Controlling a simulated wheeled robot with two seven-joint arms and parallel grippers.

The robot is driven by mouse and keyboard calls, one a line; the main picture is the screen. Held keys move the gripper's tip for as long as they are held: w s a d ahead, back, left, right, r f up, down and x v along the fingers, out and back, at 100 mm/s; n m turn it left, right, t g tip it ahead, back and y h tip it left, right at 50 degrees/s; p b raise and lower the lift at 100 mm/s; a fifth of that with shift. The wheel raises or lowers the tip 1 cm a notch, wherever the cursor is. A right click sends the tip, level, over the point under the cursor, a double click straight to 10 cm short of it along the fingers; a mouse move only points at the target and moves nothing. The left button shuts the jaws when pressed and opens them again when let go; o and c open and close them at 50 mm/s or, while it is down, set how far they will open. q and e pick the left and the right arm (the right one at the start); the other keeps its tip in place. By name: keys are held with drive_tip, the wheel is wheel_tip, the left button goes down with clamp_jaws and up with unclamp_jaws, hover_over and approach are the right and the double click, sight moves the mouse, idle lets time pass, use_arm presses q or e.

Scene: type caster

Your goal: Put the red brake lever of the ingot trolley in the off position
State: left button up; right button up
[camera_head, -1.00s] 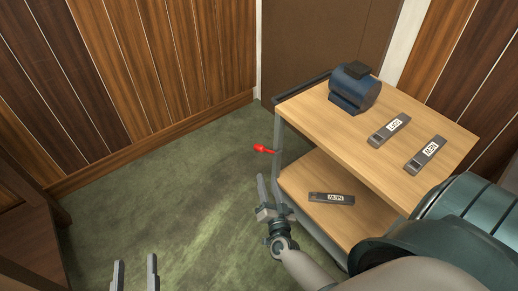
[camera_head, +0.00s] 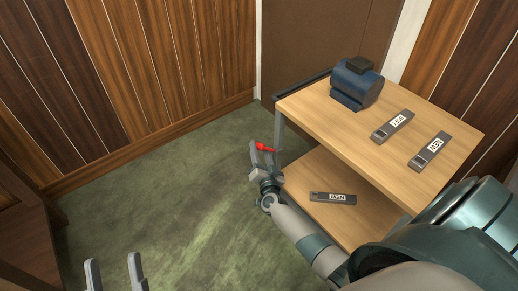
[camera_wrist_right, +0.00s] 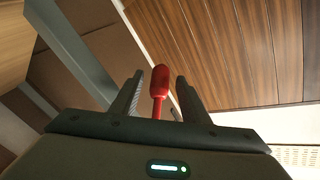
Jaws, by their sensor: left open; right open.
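The red brake lever (camera_head: 265,147) sticks out at the left side of the ingot trolley (camera_head: 350,122), beside its grey corner post. My right gripper (camera_head: 262,158) is open right at the lever, and its fingers hide part of it. In the right wrist view the lever (camera_wrist_right: 159,84) stands between the two open fingers of the right gripper (camera_wrist_right: 157,95), with a gap visible on each side. My left gripper (camera_head: 114,272) is open and empty at the bottom left, over the green floor, far from the trolley.
The trolley's top shelf carries a blue machine (camera_head: 355,84) and two labelled grey ingots (camera_head: 393,125). Another ingot (camera_head: 333,198) lies on the lower shelf. Wood-panelled walls stand behind and left. The green floor (camera_head: 165,200) left of the trolley is clear.

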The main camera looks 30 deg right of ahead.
use_arm(q)
drive_tip(key=shift+w+a+r+t, duration=0.15)
drive_tip(key=shift+a+r+t, duration=0.1)
drive_tip(key=shift+r, duration=0.2)
drive_tip(key=shift+w+a+r+t, duration=0.1)
drive_tip(key=shift+a+r+t, duration=0.15)
drive_tip(key=shift+r, duration=0.15)
use_arm(e)
drive_tip(key=shift+x, duration=1.2)
clamp_jaws()
use_arm(q)
drive_tip(key=shift+f+b, duration=0.1)
drive_tip(key=shift+b, duration=0.3)
